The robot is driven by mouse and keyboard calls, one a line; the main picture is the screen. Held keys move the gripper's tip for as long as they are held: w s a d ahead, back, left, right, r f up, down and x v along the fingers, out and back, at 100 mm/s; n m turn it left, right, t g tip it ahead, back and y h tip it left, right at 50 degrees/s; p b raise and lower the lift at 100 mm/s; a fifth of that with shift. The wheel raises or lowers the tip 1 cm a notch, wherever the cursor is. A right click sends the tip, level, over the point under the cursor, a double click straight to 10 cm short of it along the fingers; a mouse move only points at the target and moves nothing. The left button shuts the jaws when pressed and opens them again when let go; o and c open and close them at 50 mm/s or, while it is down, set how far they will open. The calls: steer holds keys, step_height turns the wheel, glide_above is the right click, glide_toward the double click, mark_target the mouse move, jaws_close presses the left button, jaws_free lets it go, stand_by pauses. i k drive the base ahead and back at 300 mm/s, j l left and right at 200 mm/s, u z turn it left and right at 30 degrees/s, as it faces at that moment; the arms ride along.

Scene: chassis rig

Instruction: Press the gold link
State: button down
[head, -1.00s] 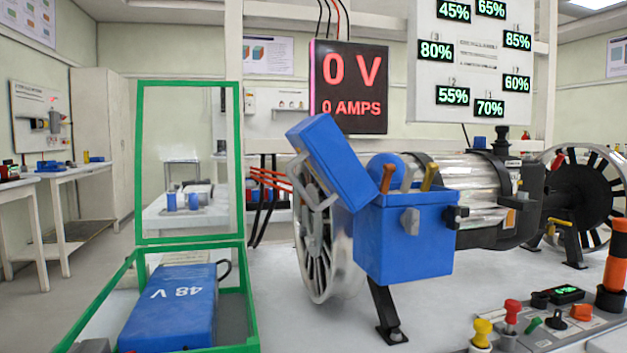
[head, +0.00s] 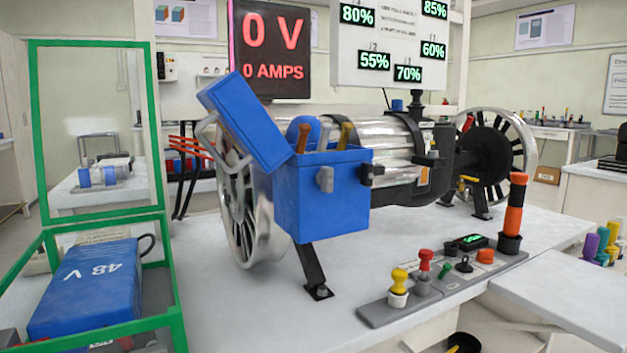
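The gold link (head: 345,136) is a short gold bar sticking up at the right of the open blue box (head: 330,200) on the motor rig. A silver bar (head: 324,133) and a copper-brown bar (head: 303,138) stand to its left in the same box. The lower ends of the bars are hidden by the box's front wall. The box's blue lid (head: 242,122) is tilted up to the left. My gripper is not in view.
A green-framed case (head: 172,270) with a blue 48 V battery (head: 85,288) stands at left. A control panel (head: 440,290) with coloured knobs and an orange-black post (head: 514,213) is at front right. The display (head: 270,48) reads 0 V, 0 AMPS. Bare tabletop lies in front of the box.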

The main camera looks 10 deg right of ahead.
mark_target(347, 127)
steer(key=k+j+z, duration=0.15)
steer(key=z, duration=0.2)
steer(key=k+j+z, duration=0.15)
steer(key=z, duration=0.2)
steer(key=j, duration=0.1)
